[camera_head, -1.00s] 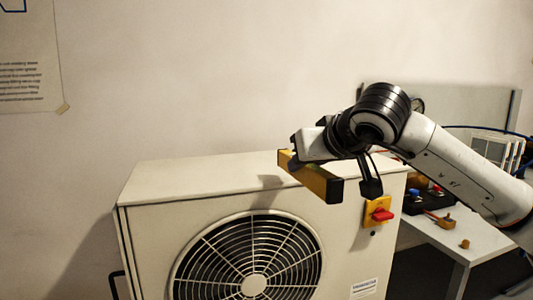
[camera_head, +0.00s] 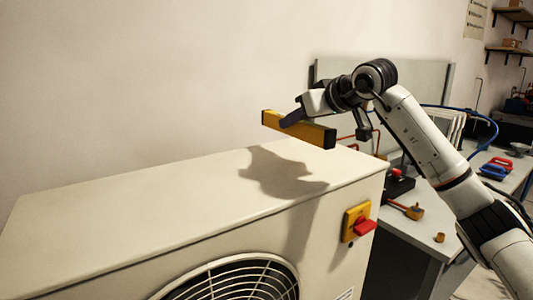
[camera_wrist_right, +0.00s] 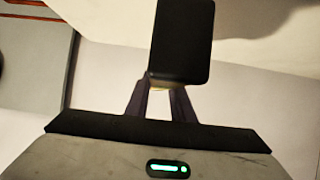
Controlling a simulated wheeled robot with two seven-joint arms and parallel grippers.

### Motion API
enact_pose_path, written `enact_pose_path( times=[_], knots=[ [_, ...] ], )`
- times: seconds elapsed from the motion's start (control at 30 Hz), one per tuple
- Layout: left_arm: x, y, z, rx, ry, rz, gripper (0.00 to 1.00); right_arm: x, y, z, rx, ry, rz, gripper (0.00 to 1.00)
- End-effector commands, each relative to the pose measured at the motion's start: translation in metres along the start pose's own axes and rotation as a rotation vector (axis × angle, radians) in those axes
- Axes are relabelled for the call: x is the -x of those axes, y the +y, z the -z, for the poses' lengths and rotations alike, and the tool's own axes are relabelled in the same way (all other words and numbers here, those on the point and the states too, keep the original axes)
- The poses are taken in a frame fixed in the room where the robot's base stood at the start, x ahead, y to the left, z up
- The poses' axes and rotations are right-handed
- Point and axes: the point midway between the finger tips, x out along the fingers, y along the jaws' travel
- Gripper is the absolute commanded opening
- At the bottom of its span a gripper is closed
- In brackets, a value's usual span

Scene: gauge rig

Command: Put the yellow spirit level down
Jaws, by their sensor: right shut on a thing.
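The yellow spirit level (camera_head: 284,124) is a yellow bar with dark end caps, held in the air above the beige fan unit (camera_head: 130,218). It casts a shadow on the unit's top, apart from it. My right gripper (camera_head: 291,119) is shut on the level near its middle. My left gripper is not in view.
The unit's flat top is clear. A yellow and red switch (camera_head: 357,222) is on its front side. To the right stands a workbench (camera_head: 398,215) with brass fittings (camera_head: 414,211), and red and blue items (camera_head: 494,171) further back.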

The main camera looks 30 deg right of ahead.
Motion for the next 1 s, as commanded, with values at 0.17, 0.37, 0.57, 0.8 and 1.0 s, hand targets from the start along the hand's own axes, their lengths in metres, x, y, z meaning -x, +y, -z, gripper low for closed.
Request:
enact_pose_path(
  times=[0.17, 0.37, 0.57, 0.8, 1.0],
  knots=[
    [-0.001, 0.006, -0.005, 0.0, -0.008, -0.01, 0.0, -0.009, -0.001, -0.017, -0.001, 0.004, 0.001, 0.0],
    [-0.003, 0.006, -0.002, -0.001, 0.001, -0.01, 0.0, -0.024, -0.001, -0.043, -0.001, 0.001, 0.001, 0.0],
    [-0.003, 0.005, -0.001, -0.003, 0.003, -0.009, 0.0, -0.029, -0.001, -0.052, -0.001, 0.006, 0.001, 0.0],
    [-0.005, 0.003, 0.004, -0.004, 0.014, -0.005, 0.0, -0.029, -0.001, -0.053, 0.0, 0.006, 0.0, 0.0],
    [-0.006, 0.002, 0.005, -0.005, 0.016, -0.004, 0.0, -0.031, -0.001, -0.056, -0.001, 0.002, 0.001, 0.39]
  ],
)
